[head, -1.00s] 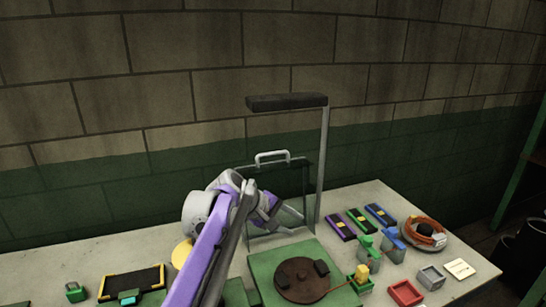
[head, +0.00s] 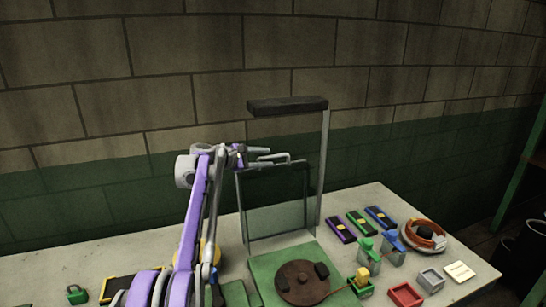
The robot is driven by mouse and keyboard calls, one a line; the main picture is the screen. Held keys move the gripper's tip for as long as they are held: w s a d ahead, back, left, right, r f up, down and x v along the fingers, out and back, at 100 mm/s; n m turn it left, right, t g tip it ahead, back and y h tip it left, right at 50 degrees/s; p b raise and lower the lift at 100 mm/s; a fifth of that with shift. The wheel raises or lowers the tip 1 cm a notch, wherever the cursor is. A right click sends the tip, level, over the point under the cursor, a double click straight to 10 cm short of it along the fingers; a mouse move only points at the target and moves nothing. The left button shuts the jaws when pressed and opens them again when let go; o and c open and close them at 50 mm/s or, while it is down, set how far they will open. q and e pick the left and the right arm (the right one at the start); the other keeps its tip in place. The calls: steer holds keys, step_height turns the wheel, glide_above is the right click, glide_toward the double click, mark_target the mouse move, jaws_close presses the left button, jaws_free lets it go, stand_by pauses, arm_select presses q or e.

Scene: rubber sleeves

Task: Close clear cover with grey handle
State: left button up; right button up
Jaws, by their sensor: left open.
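The clear cover (head: 275,205) stands upright, open, at the back edge of a green base (head: 262,262). Its grey handle (head: 281,159) is at the top edge of the cover. On the green base is a dark brown round disc (head: 301,282) with black blocks on it. My left gripper (head: 262,156) is open at the top of the cover, beside the left part of the handle. I cannot tell whether it touches the handle. My right gripper is not in view.
A lamp with a dark bar (head: 288,104) on a grey post stands behind the cover. To the right are coloured flat blocks (head: 360,223), a coil of orange cable (head: 423,235), a red tray (head: 405,294) and a grey tray (head: 430,278). A green padlock (head: 77,294) lies at the left.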

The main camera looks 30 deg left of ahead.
mark_target(269, 158)
arm_select(q)
steer(key=shift+x, duration=1.9)
jaws_close()
steer(key=shift+d, duration=0.1)
